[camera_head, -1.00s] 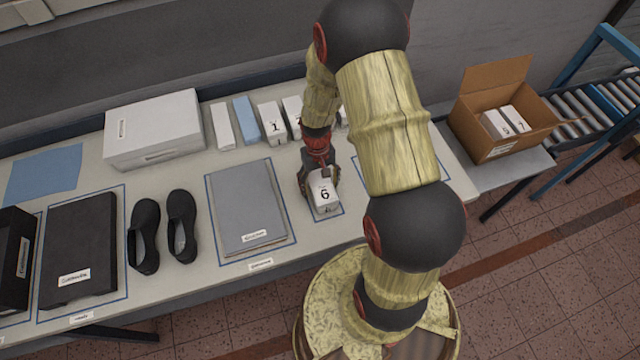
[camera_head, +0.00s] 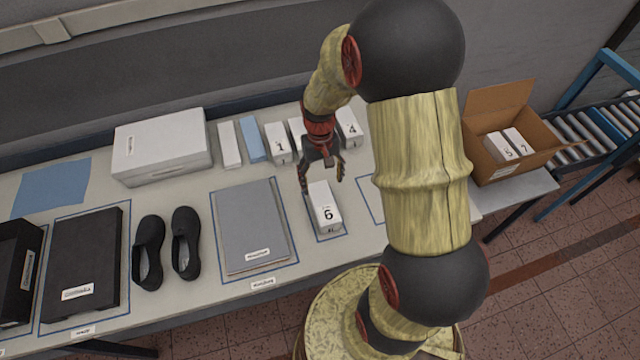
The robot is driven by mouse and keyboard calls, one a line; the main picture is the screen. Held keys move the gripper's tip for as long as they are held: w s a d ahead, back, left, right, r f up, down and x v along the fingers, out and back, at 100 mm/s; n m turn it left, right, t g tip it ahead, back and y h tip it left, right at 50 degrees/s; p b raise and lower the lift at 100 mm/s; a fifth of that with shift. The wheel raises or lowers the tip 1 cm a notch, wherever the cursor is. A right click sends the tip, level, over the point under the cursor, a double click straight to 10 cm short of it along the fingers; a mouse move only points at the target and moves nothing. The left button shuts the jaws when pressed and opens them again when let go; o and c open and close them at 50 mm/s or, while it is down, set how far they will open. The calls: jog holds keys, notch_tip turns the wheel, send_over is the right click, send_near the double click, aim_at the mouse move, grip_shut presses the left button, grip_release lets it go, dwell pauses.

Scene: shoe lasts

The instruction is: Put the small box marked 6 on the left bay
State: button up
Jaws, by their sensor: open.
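The small white box marked 6 (camera_head: 325,209) stands on the table inside a blue-outlined bay (camera_head: 329,237), just right of the grey folder. My gripper (camera_head: 322,188) is open and empty, just above and behind the box, with its fingers apart from it. Another blue-outlined bay (camera_head: 367,205) lies to the right, partly hidden by my arm, and its visible part is bare.
Small boxes marked 1 (camera_head: 279,146) and 4 (camera_head: 349,129) stand at the back, with another partly hidden between them. Left are a grey folder (camera_head: 245,220), black shoes (camera_head: 148,245) and a white carton (camera_head: 160,145). An open cardboard box (camera_head: 505,165) holds boxes 5 and 7.

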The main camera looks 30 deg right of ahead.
jog(key=a+r+n+t, duration=0.15)
jog(key=a+r, duration=0.25)
jog(key=r, duration=0.7)
jog(key=s+a+r+n+t, duration=0.1)
jog(key=s+a+r+t, duration=0.1)
jog(key=s+a+r, duration=0.2)
jog(key=s+a+r+t, duration=0.3)
jog(key=s+r, duration=0.6)
jog(key=r, duration=0.3)
jog(key=shift+s+a+r+n, duration=0.35)
jog(key=shift+s+a+r, duration=0.05)
jog(key=shift+a, duration=0.25)
jog(key=shift+f, duration=0.1)
notch_tip(320, 180, down, 9)
jog(key=b, duration=0.9)
